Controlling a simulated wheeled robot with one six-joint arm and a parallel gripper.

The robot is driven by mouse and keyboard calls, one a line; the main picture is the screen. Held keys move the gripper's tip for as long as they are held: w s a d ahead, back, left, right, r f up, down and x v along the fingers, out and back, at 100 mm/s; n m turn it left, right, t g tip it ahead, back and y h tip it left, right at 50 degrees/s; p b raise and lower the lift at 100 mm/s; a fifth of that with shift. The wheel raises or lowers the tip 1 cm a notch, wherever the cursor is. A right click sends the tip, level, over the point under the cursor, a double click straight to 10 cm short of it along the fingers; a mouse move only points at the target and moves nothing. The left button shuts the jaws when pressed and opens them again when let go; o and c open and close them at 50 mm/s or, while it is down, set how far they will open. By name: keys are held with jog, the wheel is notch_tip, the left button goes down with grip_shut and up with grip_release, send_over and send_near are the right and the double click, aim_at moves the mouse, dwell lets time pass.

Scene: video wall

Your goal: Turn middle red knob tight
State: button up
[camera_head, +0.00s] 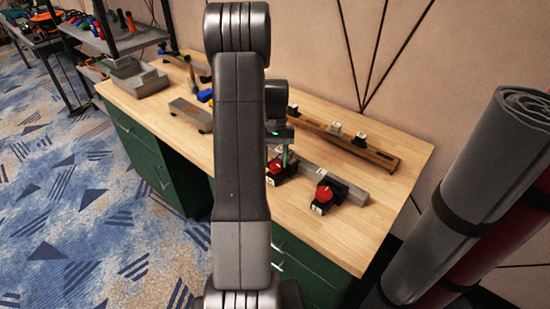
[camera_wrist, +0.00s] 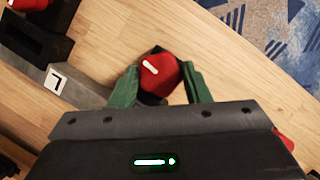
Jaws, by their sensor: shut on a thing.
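The middle red knob (camera_wrist: 165,79) sits on a black base, with a white pointer line on its top slanting from upper left to lower right. My gripper (camera_wrist: 160,84) has its green fingers on either side of this knob, closed on it. In the head view, my gripper (camera_head: 284,157) points down at the red knob (camera_head: 274,167) on the workbench; my arm hides part of it. Another red knob (camera_head: 324,193) stands to the right, on a black base. In the wrist view, red parts show at the top left (camera_wrist: 30,4) and the lower right edge (camera_wrist: 284,140).
A grey bar (camera_head: 349,190) runs behind the knobs on the wooden workbench (camera_head: 390,205). A wooden rail (camera_head: 365,150) with black and white fittings lies farther back.

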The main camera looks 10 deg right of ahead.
jog(key=shift+m, duration=0.4)
jog(key=o, duration=1)
jog(key=v, duration=1.3)
jog(key=shift+d+r, duration=0.2)
jog(key=shift+r, duration=0.2)
